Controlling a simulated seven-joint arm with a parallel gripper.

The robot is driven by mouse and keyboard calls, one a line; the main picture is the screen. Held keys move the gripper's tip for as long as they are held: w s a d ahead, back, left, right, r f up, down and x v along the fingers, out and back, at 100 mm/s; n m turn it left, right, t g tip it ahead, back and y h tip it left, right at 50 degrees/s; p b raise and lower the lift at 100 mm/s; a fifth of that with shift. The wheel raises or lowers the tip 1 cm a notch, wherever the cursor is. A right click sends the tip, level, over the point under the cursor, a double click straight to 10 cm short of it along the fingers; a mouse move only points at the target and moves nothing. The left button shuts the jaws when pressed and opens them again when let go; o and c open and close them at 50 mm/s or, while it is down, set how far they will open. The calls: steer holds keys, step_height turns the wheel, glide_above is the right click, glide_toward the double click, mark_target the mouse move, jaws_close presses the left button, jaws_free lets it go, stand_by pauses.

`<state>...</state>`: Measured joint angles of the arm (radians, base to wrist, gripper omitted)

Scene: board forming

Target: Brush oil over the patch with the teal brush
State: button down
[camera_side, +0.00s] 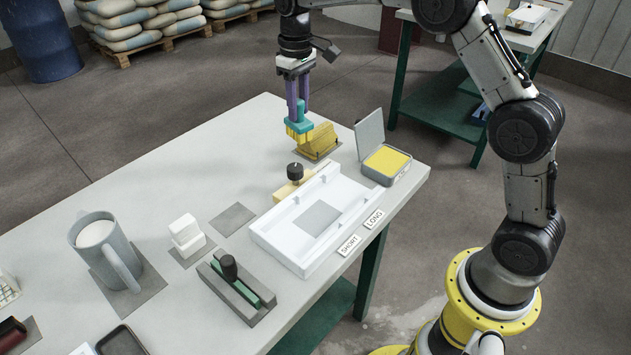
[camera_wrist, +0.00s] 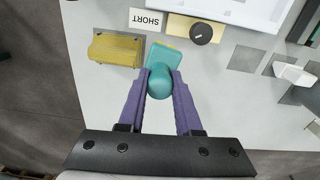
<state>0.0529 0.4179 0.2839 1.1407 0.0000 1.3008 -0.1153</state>
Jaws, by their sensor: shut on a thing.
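My gripper (camera_side: 298,108), with purple fingers, is shut on the teal brush (camera_side: 303,126). The brush has yellow bristles and points down beside the yellow block-like stand (camera_side: 321,141). I cannot tell whether brush and stand touch. In the wrist view the fingers (camera_wrist: 160,90) close around the teal brush handle (camera_wrist: 160,80), with the stand (camera_wrist: 115,49) to the left. The grey patch (camera_side: 316,218) lies flat in the white tray (camera_side: 276,233), apart from the brush. A tin (camera_side: 387,164) with yellow content, perhaps the oil, stands with its lid (camera_side: 370,129) raised.
A black knob on a beige block (camera_side: 290,188) stands between the stand and the tray. A grey slotted tool with a black knob (camera_side: 230,268), a white block (camera_side: 185,233) and a grey mug (camera_side: 105,245) stand left. Some grey table (camera_side: 170,170) is bare.

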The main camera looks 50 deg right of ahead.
steer(key=w+a+f, duration=0.2)
steer(key=w+a, duration=0.1)
step_height(320, 180, up, 7)
steer(key=s+a, duration=0.6)
steer(key=s, duration=0.3)
steer(key=s+a, duration=0.7)
steer(key=s, duration=0.2)
steer(key=shift+m, duration=0.3)
steer(key=shift+s+d+f, duration=0.1)
steer(key=shift+f, duration=3.05)
steer(key=shift+s+d+f, duration=0.1)
steer(key=shift+f, duration=3)
steer(key=shift+w+d+f, duration=0.1)
steer(key=shift+d+f, duration=0.1)
steer(key=shift+d, duration=4.75)
steer(key=shift+a+r, duration=0.15)
steer(key=shift+a, duration=4.95)
steer(key=shift+w, duration=0.35)
steer(key=shift+w+d, duration=0.1)
steer(key=shift+d, duration=4.9)
steer(key=shift+a+r, duration=0.1)
steer(key=shift+a, duration=4.9)
step_height(320, 180, up, 7)
steer(key=shift+r, duration=0.2)
